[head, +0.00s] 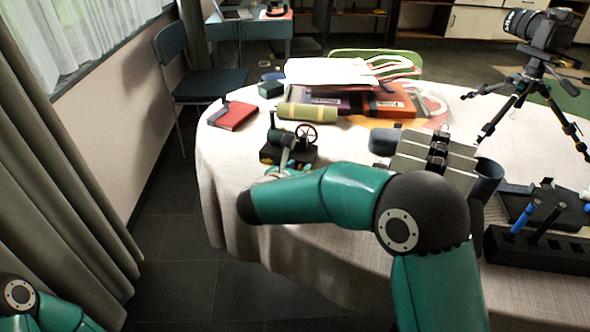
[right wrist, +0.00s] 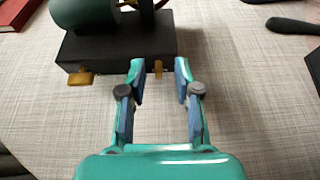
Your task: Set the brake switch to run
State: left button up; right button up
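The small machine (head: 270,154) stands on the left part of the table, with a dark base, a green body and a spoked wheel (head: 306,132). In the right wrist view its dark base (right wrist: 110,45) carries two yellow tabs on the near side, a wider left one (right wrist: 80,79) and a narrow right one (right wrist: 158,68). I cannot tell their setting, and no labels show. My right gripper (right wrist: 160,70) is open and empty, its fingertips either side of the narrow tab. My right arm partly hides the machine in the head view. My left gripper is out of view.
A red book (head: 232,116), a yellow-green roll (head: 306,112) and stacked books lie behind the machine. A dark cup (head: 487,178) and a black holder (head: 540,248) with pens stand to the right. A camera tripod (head: 510,100) stands at the back right.

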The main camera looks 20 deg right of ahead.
jog(key=v, duration=1.2)
jog(key=shift+a+f, duration=0.1)
dwell(0.4)
